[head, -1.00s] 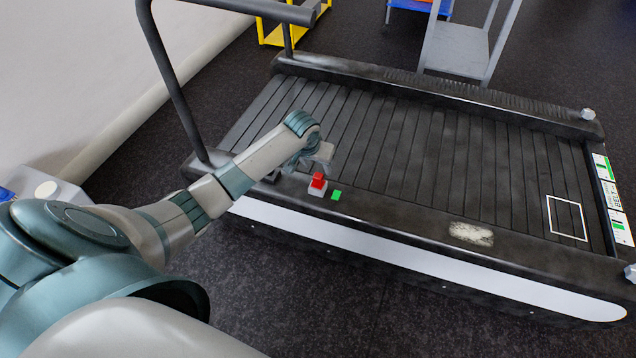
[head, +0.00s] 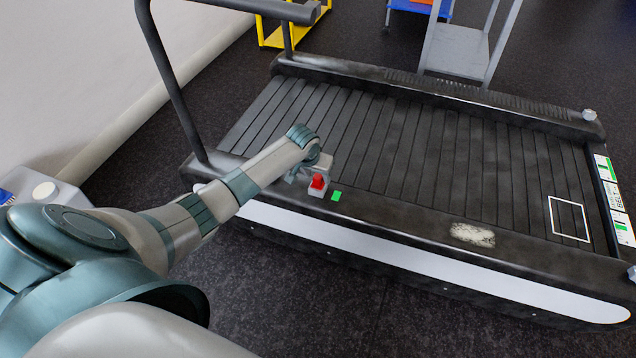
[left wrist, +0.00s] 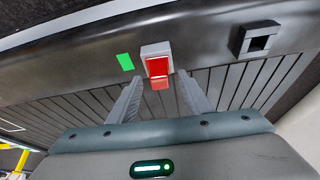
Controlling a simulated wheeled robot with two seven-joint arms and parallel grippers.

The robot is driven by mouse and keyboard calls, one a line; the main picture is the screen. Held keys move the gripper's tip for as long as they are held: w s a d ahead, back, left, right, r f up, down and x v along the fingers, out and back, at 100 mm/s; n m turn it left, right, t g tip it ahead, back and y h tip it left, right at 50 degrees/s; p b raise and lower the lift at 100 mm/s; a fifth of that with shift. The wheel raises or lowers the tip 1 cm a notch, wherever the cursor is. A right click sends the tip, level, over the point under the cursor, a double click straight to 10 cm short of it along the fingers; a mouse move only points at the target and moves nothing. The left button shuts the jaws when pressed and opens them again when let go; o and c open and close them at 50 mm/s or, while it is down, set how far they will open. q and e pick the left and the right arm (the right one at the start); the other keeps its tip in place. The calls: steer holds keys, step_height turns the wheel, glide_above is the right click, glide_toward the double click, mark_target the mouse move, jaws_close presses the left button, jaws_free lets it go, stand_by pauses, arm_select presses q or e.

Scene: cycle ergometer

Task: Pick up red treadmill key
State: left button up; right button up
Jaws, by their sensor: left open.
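The red treadmill key (head: 318,181) sits upright on a small pale grey base (head: 315,192) on the treadmill's near side rail. It also shows in the left wrist view (left wrist: 158,67), standing out from its base (left wrist: 155,48). My left gripper (head: 309,174) is open at the key, with its hand just behind it in the head view. In the left wrist view, its fingers (left wrist: 159,80) are spread on either side of the key's free end. A clear gap shows on each side, and nothing is held. My right gripper is in neither view.
A green square (head: 336,196) lies beside the base on the rail. A grey box with a dark square opening (left wrist: 259,38) stands on the rail in the left wrist view. A dark handrail post (head: 172,85) rises at the treadmill's left end. The slatted belt (head: 420,150) is clear.

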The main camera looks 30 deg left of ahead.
arm_select(q)
steer(key=shift+x, duration=0.9)
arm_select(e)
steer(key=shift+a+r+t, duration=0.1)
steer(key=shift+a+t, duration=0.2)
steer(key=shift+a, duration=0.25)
arm_select(q)
steer(key=c, duration=0.9)
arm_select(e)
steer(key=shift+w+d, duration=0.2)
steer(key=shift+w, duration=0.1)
